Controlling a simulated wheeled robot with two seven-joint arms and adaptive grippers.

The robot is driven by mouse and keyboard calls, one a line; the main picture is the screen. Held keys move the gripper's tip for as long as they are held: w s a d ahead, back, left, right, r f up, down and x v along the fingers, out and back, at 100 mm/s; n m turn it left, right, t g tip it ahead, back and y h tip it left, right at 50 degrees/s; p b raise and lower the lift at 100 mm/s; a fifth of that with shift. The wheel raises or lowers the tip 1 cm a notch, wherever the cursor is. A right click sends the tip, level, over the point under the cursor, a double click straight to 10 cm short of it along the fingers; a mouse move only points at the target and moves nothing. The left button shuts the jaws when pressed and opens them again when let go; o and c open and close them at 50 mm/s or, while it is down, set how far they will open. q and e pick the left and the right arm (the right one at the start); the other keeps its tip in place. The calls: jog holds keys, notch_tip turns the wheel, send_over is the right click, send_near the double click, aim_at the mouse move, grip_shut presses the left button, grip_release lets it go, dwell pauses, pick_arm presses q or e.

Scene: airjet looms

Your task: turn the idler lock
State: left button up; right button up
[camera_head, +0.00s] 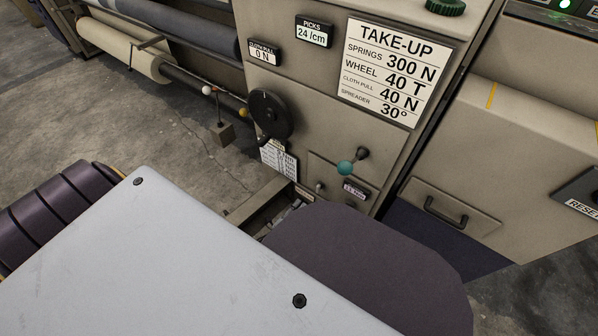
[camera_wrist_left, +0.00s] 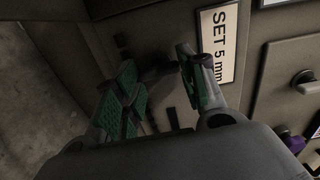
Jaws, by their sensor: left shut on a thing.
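In the left wrist view my left gripper (camera_wrist_left: 157,62) has its two green-padded fingers on either side of a small dark part (camera_wrist_left: 158,73), seemingly the idler lock. The fingers are shut on it, though shadow hides its shape and the exact contact. A white "SET 5 mm" plate (camera_wrist_left: 220,44) is just right of the right finger. In the head view my own grey and dark body parts cover the foreground, and the gripper's fingers and the lock cannot be made out there. My right gripper is not in view.
A cover with a black handle (camera_head: 446,211) is at right. Cloth rolls (camera_head: 125,48) are at upper left. Bare concrete floor (camera_head: 90,120) shows at left.

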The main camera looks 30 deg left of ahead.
pick_arm(q)
jog(key=o, duration=1)
jog(key=shift+n, duration=0.7)
jog(key=shift+a+r+n, duration=0.1)
jog(key=shift+n, duration=3.65)
jog(key=shift+a+r+n, duration=0.1)
jog(key=shift+n, duration=3.65)
